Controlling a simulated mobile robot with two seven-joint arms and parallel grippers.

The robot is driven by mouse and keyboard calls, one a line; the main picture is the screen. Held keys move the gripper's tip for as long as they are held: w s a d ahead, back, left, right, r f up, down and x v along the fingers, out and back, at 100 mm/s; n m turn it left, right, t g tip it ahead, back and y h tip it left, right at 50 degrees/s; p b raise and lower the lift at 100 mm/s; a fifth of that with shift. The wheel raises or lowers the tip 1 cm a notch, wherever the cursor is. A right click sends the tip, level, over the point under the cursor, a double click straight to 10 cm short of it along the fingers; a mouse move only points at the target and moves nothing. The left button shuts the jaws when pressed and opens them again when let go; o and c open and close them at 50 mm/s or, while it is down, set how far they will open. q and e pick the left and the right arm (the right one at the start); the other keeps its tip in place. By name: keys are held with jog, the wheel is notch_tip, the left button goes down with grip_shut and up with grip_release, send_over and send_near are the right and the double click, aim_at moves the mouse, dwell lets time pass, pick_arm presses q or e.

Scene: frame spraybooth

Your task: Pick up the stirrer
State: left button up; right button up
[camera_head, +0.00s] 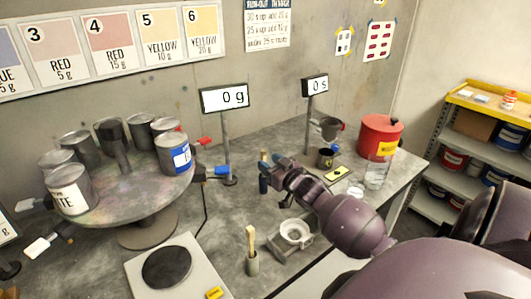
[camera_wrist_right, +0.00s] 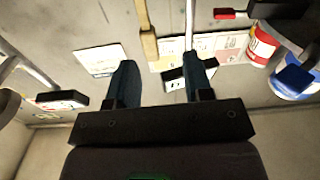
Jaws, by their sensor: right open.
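A thin wooden stick (camera_head: 263,156), which looks like the stirrer, stands just behind my right gripper in the head view. Its lower part is hidden by the gripper. In the right wrist view a wooden stick (camera_wrist_right: 148,40) comes down from the top edge, lined up between the fingertips and beyond them. My right gripper (camera_head: 265,179) has its fingers apart and nothing between them; both fingers show in the wrist view (camera_wrist_right: 161,82). A second wooden-handled tool (camera_head: 251,240) stands in a small holder (camera_head: 252,264) nearer the front. I cannot tell for certain which is the stirrer. My left gripper is out of view.
A round turntable (camera_head: 137,205) with several cans is at left. The "0 g" display (camera_head: 224,97) stands on a pole left of my gripper. A scale (camera_head: 178,268), a white bowl (camera_head: 296,232) and a red container (camera_head: 380,136) are around it.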

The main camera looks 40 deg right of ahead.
aim_at(265, 156)
jog(key=shift+s+d+f+m, duration=0.25)
jog(key=shift+f+m, duration=0.05)
jog(key=shift+f, duration=0.2)
jog(key=shift+w+d+g+h, duration=0.1)
jog(key=shift+w+g+h, duration=0.2)
jog(key=shift+w, duration=0.8)
jog(key=shift+w+d+r+p, duration=0.1)
jog(key=shift+w+d+p, duration=0.05)
jog(key=shift+w, duration=0.65)
jog(key=shift+w+d+r+p, duration=0.1)
jog(key=shift+w+d, duration=0.1)
jog(key=shift+w, duration=0.65)
jog(key=shift+w+d+r+p, duration=0.1)
jog(key=shift+w+d+p, duration=0.05)
jog(key=shift+w, duration=0.65)
jog(key=shift+c, duration=0.3)
grip_shut()
jog(key=shift+r, duration=0.1)
